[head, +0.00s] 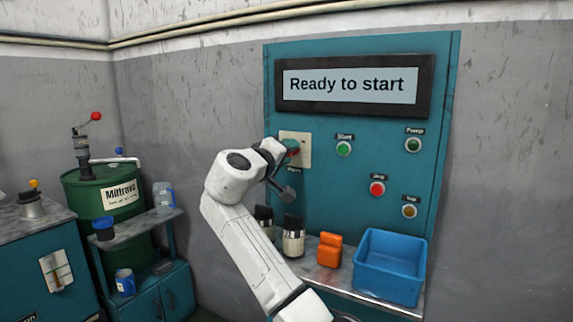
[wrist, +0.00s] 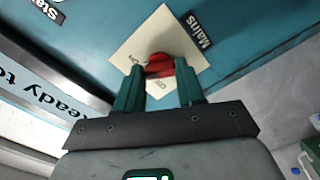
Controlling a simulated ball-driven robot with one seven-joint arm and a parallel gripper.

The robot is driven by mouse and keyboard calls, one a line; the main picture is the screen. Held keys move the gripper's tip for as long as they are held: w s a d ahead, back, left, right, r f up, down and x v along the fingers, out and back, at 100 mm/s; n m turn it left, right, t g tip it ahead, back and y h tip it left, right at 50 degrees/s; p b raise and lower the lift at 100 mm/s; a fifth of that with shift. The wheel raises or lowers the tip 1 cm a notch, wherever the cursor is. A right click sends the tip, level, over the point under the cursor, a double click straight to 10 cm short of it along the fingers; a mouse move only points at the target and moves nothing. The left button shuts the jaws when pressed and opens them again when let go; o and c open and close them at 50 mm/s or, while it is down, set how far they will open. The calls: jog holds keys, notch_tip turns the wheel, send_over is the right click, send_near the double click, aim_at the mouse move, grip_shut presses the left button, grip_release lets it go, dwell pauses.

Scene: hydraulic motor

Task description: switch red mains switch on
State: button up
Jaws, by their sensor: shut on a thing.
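The red mains switch (wrist: 159,64) sits on a cream plate (wrist: 133,50) beside a "Mains" label (wrist: 199,32) on the teal panel. In the wrist view my gripper (wrist: 160,72) has its two teal fingers shut on the red switch, one on each side. The lettering on the plate is partly covered. In the head view my gripper (head: 291,146) is at the cream plate (head: 304,151), and my arm hides part of the switch. The display (head: 350,85) reads "Ready to start".
A green start button (head: 344,148), a pump button (head: 414,145), a red button (head: 377,188) and a brownish button (head: 409,211) are right of the switch. Below, the shelf holds a blue bin (head: 390,275), an orange object (head: 329,250) and dark-topped containers (head: 293,241).

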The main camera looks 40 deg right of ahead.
jog(key=shift+f+m+b, duration=0.3)
jog(key=shift+m+b, duration=0.55)
jog(key=shift+m, duration=0.45)
jog(key=o, duration=1)
jog(key=shift+r, duration=0.2)
jog(key=shift+o, duration=0.2)
jog(key=shift+a, duration=0.15)
jog(key=v, duration=1)
jog(key=shift+a, duration=0.25)
jog(key=shift+s+a, duration=0.1)
jog(key=shift+s, duration=0.05)
